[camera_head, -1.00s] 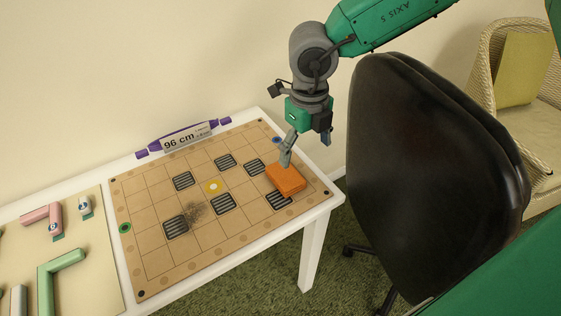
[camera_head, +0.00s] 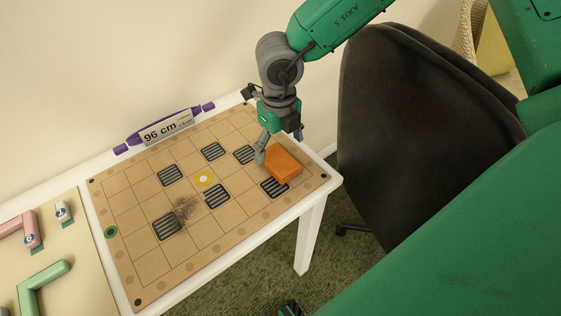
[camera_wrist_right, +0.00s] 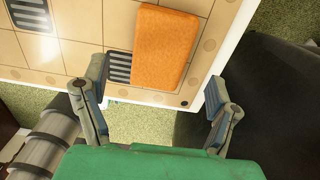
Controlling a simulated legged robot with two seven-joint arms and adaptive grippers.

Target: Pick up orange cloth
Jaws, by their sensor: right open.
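The orange cloth (camera_head: 283,164), a thick folded block shape, lies flat on the tan grid board (camera_head: 150,262) near its right end. It partly covers a black striped square. My right gripper (camera_head: 280,146) is open and empty over the cloth's back edge, one finger close to its left side. In the right wrist view, the cloth (camera_wrist_right: 164,47) lies ahead of the open jaws (camera_wrist_right: 156,80), nearer the left finger and not between the fingertips. Whether a finger touches it I cannot tell. My left gripper is not in view.
The white table (camera_head: 318,192) ends just right of the cloth. A black chair (camera_head: 400,130) stands close beside that end. A purple marker-like bar labelled 96 cm (camera_head: 165,130) lies at the back edge. A dark smudge (camera_head: 185,209) marks the board. Pink and green pieces (camera_head: 45,283) lie at left.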

